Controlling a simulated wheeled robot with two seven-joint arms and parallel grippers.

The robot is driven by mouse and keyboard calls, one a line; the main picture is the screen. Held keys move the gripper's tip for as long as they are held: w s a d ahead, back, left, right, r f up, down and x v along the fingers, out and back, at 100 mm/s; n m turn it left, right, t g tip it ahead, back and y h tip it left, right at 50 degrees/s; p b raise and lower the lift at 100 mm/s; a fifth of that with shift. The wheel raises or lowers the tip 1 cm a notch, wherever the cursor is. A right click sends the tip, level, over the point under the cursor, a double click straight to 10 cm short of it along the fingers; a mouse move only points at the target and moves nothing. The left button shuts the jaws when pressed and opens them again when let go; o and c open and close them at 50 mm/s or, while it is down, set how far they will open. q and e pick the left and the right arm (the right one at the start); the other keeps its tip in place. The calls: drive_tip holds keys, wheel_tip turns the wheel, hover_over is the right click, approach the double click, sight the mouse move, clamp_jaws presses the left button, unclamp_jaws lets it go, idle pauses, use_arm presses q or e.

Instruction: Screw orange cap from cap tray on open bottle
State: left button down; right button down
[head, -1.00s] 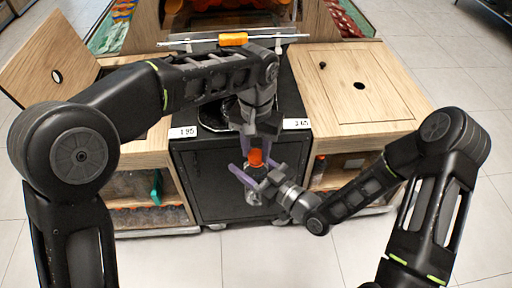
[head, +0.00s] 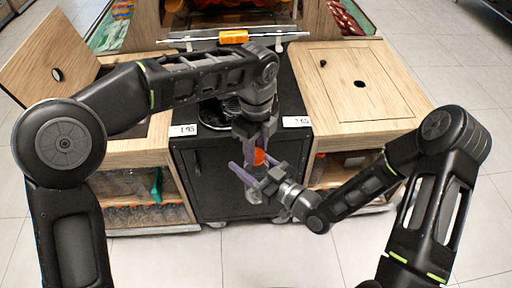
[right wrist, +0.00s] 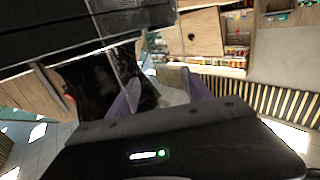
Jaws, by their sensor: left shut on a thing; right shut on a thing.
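The orange cap (head: 259,157) is in front of the black cabinet, right below my left gripper (head: 259,145), which points down and is shut on it. My right gripper (head: 258,170) reaches in from the right, with purple fingers shut around the clear bottle (head: 254,192). The bottle's lower part shows beneath the fingers. The cap is at the top of the bottle, but I cannot tell whether it is seated. In the right wrist view, a pale part of the bottle (right wrist: 172,96) shows between the purple fingers (right wrist: 160,97). The bottle's mouth is hidden.
The black cabinet (head: 215,185) stands behind the grippers, between wooden counters. Bottles sit on a shelf (head: 150,210) at lower left. An orange piece (head: 233,37) lies on the bar above the cabinet. The tiled floor in front is clear.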

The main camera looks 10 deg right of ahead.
use_arm(q)
drive_tip(key=m, duration=0.5)
drive_tip(key=shift+m, duration=0.4)
drive_tip(key=m, duration=0.2)
drive_tip(key=shift+m, duration=0.4)
drive_tip(key=m, duration=0.9)
drive_tip(key=c, duration=1)
unclamp_jaws()
drive_tip(key=shift+d, duration=0.1)
drive_tip(key=shift+o, duration=0.2)
drive_tip(key=shift+r, duration=0.1)
drive_tip(key=shift+r, duration=2.15)
